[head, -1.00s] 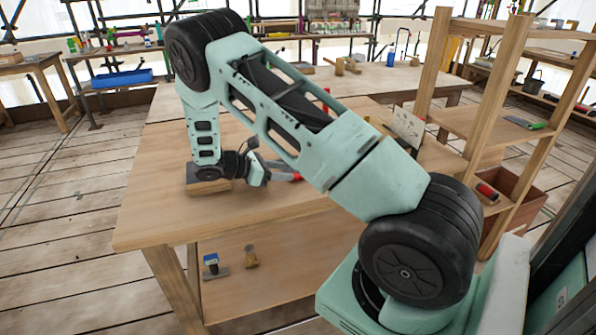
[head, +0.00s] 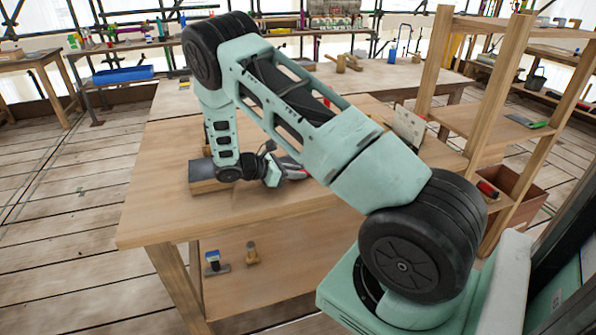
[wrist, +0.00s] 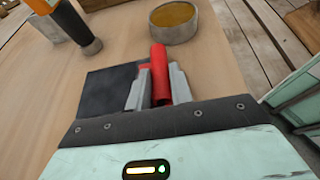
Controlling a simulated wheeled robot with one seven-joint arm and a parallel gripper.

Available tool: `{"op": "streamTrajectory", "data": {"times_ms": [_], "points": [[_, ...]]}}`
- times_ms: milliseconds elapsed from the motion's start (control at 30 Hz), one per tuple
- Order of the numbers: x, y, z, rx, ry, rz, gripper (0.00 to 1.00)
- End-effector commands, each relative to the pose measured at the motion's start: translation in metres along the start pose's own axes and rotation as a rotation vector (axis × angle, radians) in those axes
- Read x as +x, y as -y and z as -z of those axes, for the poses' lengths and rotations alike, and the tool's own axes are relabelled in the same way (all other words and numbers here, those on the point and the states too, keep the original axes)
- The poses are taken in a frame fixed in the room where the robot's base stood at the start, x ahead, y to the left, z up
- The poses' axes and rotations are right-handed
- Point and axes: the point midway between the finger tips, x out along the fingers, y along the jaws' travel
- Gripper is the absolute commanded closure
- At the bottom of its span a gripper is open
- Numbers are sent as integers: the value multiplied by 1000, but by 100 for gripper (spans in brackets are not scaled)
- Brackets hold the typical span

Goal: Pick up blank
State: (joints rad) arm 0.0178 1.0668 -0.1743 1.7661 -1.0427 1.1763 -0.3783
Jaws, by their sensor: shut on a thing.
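A red cylinder (wrist: 160,74), which I take to be the blank, is between the two grey fingers of my gripper (wrist: 158,86) in the wrist view. My gripper is shut on it. My arm hides part of this area. I cannot tell whether the cylinder still touches the bench.
A dark flat square (wrist: 105,92) lies left of the fingers. A round tin (wrist: 174,22) and an orange-and-black tool (wrist: 77,25) stand beyond. A dark-topped wooden block (head: 208,184) sits beside my wrist. A wooden shelf rack (head: 490,120) stands right. The bench's front is clear.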

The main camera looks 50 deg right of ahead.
Motion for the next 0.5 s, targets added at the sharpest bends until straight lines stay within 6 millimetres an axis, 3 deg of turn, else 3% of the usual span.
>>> {"op": "streamTrajectory", "data": {"times_ms": [167, 500], "points": [[-4, -1, -10, 3, 1, -1, 100], [-29, -1, -68, 5, 0, -2, 100]]}}
